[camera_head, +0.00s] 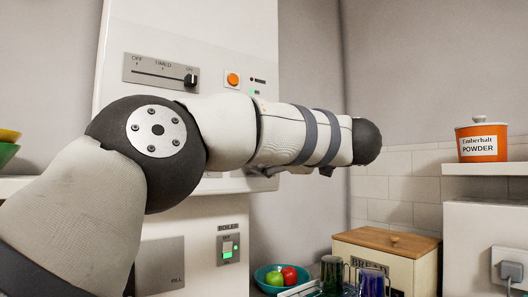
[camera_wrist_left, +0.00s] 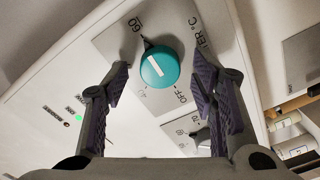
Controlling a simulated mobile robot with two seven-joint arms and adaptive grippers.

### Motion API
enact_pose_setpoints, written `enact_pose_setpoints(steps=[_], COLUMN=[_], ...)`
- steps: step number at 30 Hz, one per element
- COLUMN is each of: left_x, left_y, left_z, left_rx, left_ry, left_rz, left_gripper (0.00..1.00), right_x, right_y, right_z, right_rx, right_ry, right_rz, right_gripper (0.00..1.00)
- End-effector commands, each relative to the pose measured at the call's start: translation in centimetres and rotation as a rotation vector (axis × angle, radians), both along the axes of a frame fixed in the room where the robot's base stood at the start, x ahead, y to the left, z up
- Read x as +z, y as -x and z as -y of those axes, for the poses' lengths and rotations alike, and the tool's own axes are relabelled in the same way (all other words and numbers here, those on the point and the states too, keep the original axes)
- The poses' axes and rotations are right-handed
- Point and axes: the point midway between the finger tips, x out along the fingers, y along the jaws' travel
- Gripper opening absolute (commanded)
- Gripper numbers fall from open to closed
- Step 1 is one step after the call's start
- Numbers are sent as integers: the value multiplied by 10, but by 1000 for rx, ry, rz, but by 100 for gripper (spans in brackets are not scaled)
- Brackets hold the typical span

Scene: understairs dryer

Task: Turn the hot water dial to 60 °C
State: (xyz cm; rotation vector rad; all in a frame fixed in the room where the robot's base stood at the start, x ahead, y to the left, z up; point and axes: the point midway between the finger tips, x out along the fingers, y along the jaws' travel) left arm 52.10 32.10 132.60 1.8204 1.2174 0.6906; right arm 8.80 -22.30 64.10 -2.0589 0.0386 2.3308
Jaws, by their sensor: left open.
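The hot water dial (camera_wrist_left: 158,68) is a round teal knob with a white pointer line, on a grey plate in the left wrist view. Which end is the pointing end I cannot tell for certain. My left gripper (camera_wrist_left: 160,75) is open, with one finger on each side of the dial and visible gaps to it. In the head view my left arm covers the dial, and the gripper itself is mostly hidden. My right gripper is not in view.
The white appliance panel has a timer slider (camera_head: 190,80), an orange button (camera_head: 232,79) and a boiler switch (camera_head: 229,248). To the right are a bread box (camera_head: 388,262), glass mugs (camera_head: 372,282), a teal fruit bowl (camera_head: 268,275) and an orange powder tin (camera_head: 482,140).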

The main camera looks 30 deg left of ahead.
Motion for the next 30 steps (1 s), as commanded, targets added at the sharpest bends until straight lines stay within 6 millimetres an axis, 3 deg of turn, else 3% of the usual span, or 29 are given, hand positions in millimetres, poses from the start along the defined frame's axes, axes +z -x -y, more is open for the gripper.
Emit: enact_pose_setpoints(steps=[4, 9, 15, 19, 30], left_x=[1, 1, 0, 0, 0], left_y=[8, 26, 42, 46, 46], left_z=[21, 65, 102, 110, 111], left_rx=[-3, -5, -1, -1, -1], left_ry=[-3, -4, -2, 0, 0], left_rz=[1, 1, 1, 0, 0], left_gripper=[52, 52, 52, 52, 52], right_x=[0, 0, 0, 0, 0], right_y=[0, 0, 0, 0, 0], right_z=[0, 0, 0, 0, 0], right_rx=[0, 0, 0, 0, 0], right_ry=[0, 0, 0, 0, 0], right_rz=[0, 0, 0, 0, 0], right_gripper=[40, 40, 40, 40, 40])
